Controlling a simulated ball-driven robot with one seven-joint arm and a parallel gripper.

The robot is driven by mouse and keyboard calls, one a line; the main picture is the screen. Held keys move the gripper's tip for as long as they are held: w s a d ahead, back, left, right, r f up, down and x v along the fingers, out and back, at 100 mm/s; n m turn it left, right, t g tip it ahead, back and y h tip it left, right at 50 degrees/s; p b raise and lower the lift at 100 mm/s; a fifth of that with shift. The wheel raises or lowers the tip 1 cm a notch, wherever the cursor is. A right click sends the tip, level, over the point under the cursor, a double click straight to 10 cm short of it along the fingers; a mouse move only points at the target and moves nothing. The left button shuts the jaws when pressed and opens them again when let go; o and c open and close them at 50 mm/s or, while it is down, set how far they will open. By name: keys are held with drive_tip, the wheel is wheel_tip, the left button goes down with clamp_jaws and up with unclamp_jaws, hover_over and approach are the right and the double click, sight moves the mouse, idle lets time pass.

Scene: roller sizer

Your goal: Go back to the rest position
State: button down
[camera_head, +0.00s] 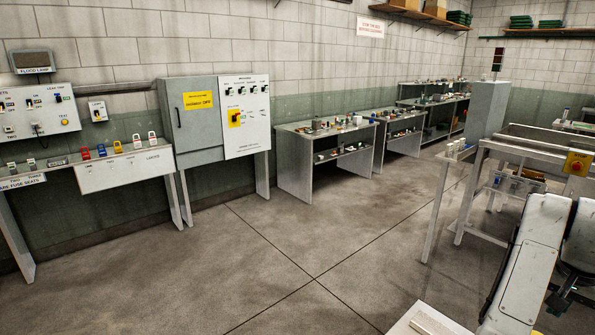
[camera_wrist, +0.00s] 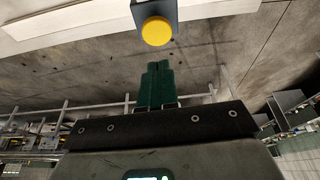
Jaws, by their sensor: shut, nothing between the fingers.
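My gripper (camera_wrist: 157,72) shows in the wrist view, its two dark green fingers together with nothing between them. Beyond the fingertips, and apart from them in the picture, is a round yellow button (camera_wrist: 157,31) on a dark box. My white arm fills the lower right of the head view.
A red stop button (camera_head: 577,168) is on the metal frame (camera_head: 520,153) at right, close to my arm. A grey cabinet (camera_head: 191,119) and a cluttered bench (camera_head: 325,131) line the wall. A pale board (camera_head: 425,321) is at bottom. The middle floor is clear.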

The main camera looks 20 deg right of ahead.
drive_tip(key=a+f+n+t, duration=0.2)
drive_tip(key=a+f+n, duration=0.5)
drive_tip(key=a+f, duration=0.6)
drive_tip(key=s+a+f+n+t+y, duration=0.1)
drive_tip(key=s+a+f+n+y, duration=0.15)
drive_tip(key=a, duration=0.75)
drive_tip(key=s+a+f+n+t+y, duration=0.1)
drive_tip(key=s+a+f+n, duration=0.25)
drive_tip(key=a, duration=0.55)
drive_tip(key=s+f+g, duration=0.1)
drive_tip(key=s+f, duration=0.1)
drive_tip(key=s, duration=0.1)
drive_tip(key=s+f+g, duration=0.1)
drive_tip(key=s+f, duration=0.1)
drive_tip(key=s, duration=0.2)
drive_tip(key=s+f+g, duration=0.2)
drive_tip(key=s, duration=0.2)
drive_tip(key=shift+f+m+b, duration=0.2)
drive_tip(key=shift+m+b, duration=0.1)
drive_tip(key=shift+b, duration=0.1)
drive_tip(key=shift+s, duration=0.1)
